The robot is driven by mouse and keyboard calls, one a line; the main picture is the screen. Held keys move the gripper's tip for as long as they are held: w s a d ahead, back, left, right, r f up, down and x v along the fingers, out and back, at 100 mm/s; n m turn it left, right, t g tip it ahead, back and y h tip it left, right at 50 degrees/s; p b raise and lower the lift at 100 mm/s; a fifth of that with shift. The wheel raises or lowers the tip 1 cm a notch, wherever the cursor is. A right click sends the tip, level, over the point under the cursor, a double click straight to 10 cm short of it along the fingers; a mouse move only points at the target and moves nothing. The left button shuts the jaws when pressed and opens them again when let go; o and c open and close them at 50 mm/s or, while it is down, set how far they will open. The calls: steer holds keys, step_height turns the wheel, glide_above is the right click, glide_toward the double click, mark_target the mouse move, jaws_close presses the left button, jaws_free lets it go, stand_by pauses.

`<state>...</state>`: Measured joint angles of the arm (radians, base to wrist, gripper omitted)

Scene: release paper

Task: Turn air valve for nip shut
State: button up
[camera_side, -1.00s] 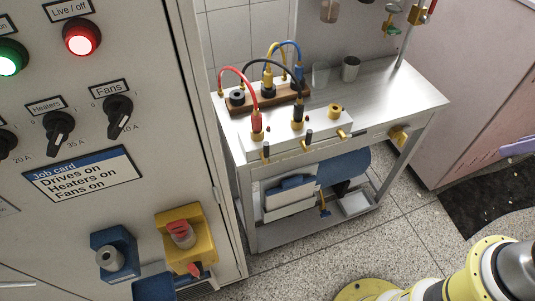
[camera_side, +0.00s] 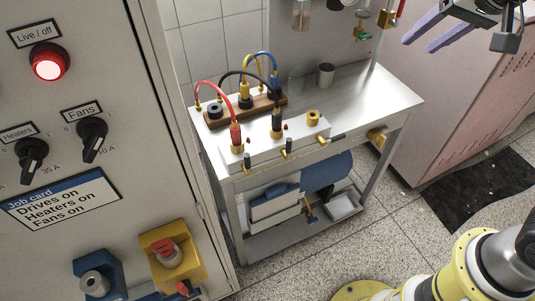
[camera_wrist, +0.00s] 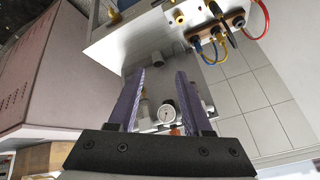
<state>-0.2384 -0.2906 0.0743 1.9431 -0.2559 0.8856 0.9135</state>
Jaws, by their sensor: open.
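My gripper (camera_side: 418,46) is at the upper right of the side view, in the air right of the back panel. Its two purple fingers are apart with nothing between them; they also show in the wrist view (camera_wrist: 163,74). No label names the nip air valve, so I cannot tell which fitting it is. A green-and-brass fitting (camera_side: 363,34) and a brass fitting with a red part (camera_side: 387,19) are on the back panel, left of my gripper and apart from it. In the wrist view a round white gauge (camera_wrist: 167,113) and an orange-red part (camera_wrist: 175,131) appear beyond the fingers.
A metal bench (camera_side: 372,88) carries a grey cup (camera_side: 326,74) and a wooden block with coloured cables (camera_side: 217,122). Brass fittings line its front. A control cabinet (camera_side: 120,150) stands left. A pink cabinet (camera_side: 455,110) is at right, close to my gripper.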

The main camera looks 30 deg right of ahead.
steer(key=w+a+f, duration=0.2)
steer(key=w+a, duration=0.5)
steer(key=n+g, duration=0.2)
steer(key=n, duration=0.2)
glide_above(247, 156)
steer(key=s, duration=0.4)
step_height(247, 156, down, 18)
steer(key=x, duration=0.8)
steer(key=a+x, duration=0.1)
steer(key=x, duration=0.4)
steer(key=shift+s+f, duration=0.15)
jaws_close()
